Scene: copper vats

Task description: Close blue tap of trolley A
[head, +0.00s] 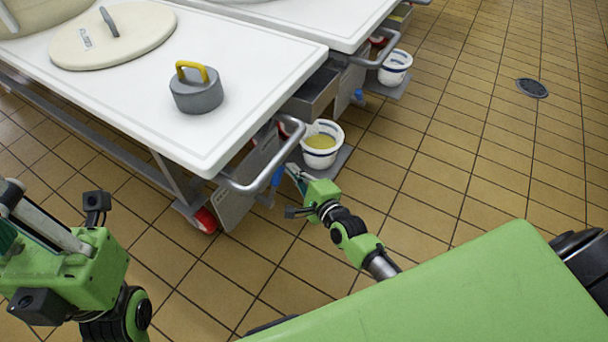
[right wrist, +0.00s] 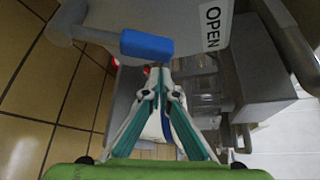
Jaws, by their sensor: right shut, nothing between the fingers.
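The near trolley (head: 140,98) has a white top and a blue tap handle (head: 278,177) low at its right end. In the right wrist view the blue handle (right wrist: 146,46) lies crosswise, next to a white label reading OPEN (right wrist: 211,28). My right gripper (head: 296,176) is shut and empty beside the handle; in the right wrist view its fingertips (right wrist: 157,78) are just below the handle in the picture. I cannot tell whether they touch it. My left gripper (head: 28,218) is at the lower left, away from the tap; its fingertips are unclear. No trolley letter is readable.
A white bucket (head: 322,146) with yellow liquid stands on a low shelf at the trolley's end. A metal push bar (head: 270,178) juts out above the tap. A second trolley with its own blue tap (head: 359,94) and bucket (head: 395,67) stands behind. The tiled floor at right is clear.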

